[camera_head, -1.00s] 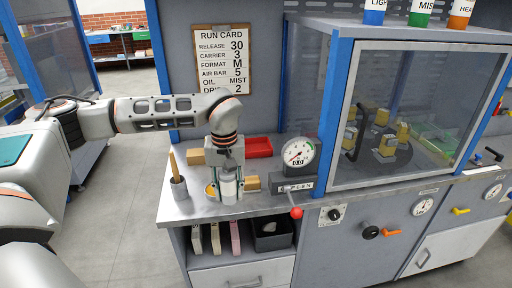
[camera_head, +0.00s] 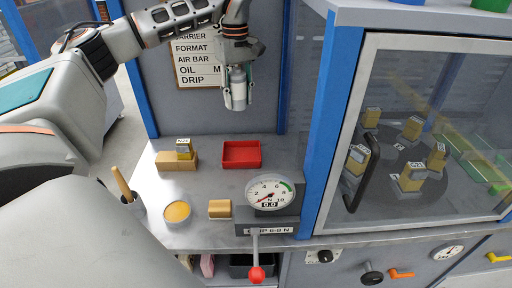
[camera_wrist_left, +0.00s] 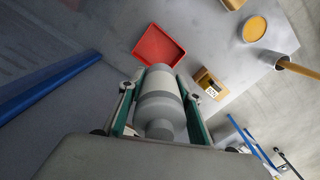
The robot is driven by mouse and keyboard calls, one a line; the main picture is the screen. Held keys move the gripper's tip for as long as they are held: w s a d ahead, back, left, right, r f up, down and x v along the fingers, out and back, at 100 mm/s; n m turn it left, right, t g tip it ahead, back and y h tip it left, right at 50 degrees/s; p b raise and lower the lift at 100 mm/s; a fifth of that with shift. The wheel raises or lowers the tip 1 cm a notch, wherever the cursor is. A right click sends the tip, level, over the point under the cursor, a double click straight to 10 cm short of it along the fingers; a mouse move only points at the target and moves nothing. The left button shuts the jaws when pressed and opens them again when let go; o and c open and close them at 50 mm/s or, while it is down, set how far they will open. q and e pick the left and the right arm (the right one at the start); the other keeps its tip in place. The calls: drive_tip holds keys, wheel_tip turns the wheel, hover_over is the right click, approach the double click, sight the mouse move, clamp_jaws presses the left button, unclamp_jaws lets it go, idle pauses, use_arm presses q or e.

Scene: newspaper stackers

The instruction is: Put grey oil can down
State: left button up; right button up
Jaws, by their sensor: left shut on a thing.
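The grey oil can (camera_head: 238,88) is a light cylinder with a darker grey band. My left gripper (camera_head: 237,100) is shut on it and holds it in the air, roughly upright, in front of the run card board. In the left wrist view the oil can (camera_wrist_left: 160,100) sits between the two green-edged fingers, with the bench below it. A red tray (camera_head: 241,155) lies on the bench below the can and shows empty; it is also in the left wrist view (camera_wrist_left: 158,47). My right gripper is not in view.
On the bench stand a wooden block with a small labelled block (camera_head: 184,150), a round tin with yellow content (camera_head: 177,213), a tan block (camera_head: 220,209), a brush in a cup (camera_head: 124,187) and a dial gauge (camera_head: 270,193). A glazed cabinet (camera_head: 335,120) stands to the right.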

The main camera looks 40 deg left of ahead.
use_arm(q)
drive_tip(key=shift+w, duration=0.2)
hover_over(242, 157)
wheel_tip(242, 157, down, 15)
drive_tip(key=shift+s+f, duration=0.1)
drive_tip(key=shift+f, duration=0.5)
wheel_tip(242, 157, down, 3)
drive_tip(key=shift+f, duration=0.3)
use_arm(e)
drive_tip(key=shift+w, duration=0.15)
use_arm(q)
drive_tip(key=shift+f, duration=0.1)
drive_tip(key=o, duration=1.2)
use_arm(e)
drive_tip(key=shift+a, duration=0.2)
